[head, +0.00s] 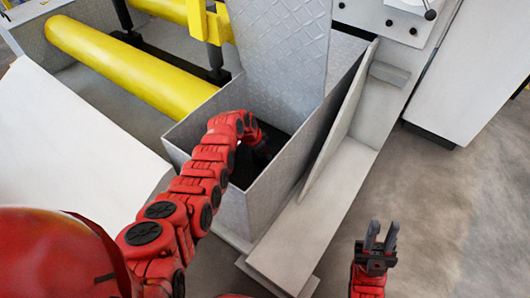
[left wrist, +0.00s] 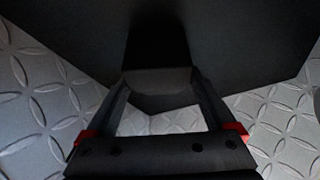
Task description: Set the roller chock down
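My left arm reaches down into a grey metal bin (head: 245,200); its gripper is hidden inside the bin in the head view. In the left wrist view, the fingers of my left gripper (left wrist: 160,85) stand apart with a dark block between them, apparently the roller chock (left wrist: 158,80). The fingers appear to touch its two sides. The block's far part is lost in shadow, and I cannot tell whether it rests on the bin's bottom. My right gripper (head: 380,237) is open and empty, to the right of the bin.
A tall patterned metal plate (head: 285,60) rises at the bin's back. Yellow rollers (head: 130,70) lie to the left, beyond a pale sloped panel (head: 70,150). A grey ledge (head: 320,215) runs along the bin's right side. Open floor (head: 430,200) lies further right.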

